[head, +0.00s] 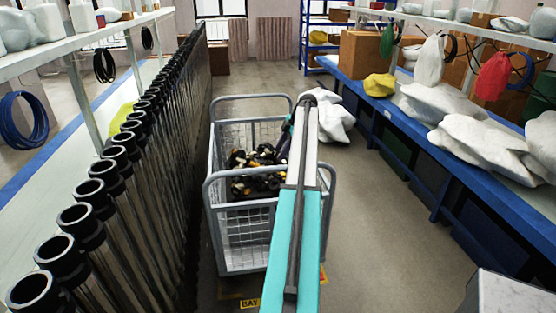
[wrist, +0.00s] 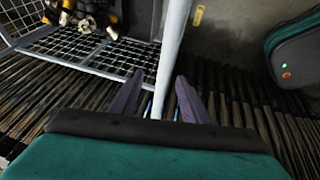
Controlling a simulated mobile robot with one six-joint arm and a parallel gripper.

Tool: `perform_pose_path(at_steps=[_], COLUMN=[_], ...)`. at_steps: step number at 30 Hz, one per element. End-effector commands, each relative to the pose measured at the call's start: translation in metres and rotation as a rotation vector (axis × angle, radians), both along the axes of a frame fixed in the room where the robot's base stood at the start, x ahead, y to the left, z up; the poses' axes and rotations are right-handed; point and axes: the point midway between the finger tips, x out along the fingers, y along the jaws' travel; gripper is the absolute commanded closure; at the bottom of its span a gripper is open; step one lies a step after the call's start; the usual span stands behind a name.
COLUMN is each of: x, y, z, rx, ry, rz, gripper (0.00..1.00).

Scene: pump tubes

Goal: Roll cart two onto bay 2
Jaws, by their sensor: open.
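A grey tube-framed cart (head: 241,246) with wire-mesh sides stands in the aisle in the head view, left of my arm. Its mesh (wrist: 85,52) also shows in the wrist view. No number is readable on it. A yellow floor label (head: 250,303) reading "BAY" lies at its near end; its number is hidden behind my arm. In the wrist view my gripper (wrist: 158,78) is open, with a grey tube of the cart (wrist: 172,50) running between its two fingers. I cannot tell whether they touch it. In the head view my arm hides most of the gripper.
Dark and brassy parts (head: 258,172) lie in the cart. A long row of upright black-topped tubes (head: 115,175) stands close on its left. A blue-edged bench (head: 400,125) with wrapped white bundles runs along the right.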

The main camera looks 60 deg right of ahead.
Motion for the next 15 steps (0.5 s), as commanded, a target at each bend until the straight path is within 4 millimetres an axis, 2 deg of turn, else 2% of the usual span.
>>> perform_pose_path(at_steps=[9, 15], x=[-0.014, -0.019], y=[-0.004, -0.005], z=[0.034, 0.045], rx=[-0.001, -0.001], ry=[-0.001, -0.001], rz=[0.0, 0.0], gripper=[0.58, 0.58])
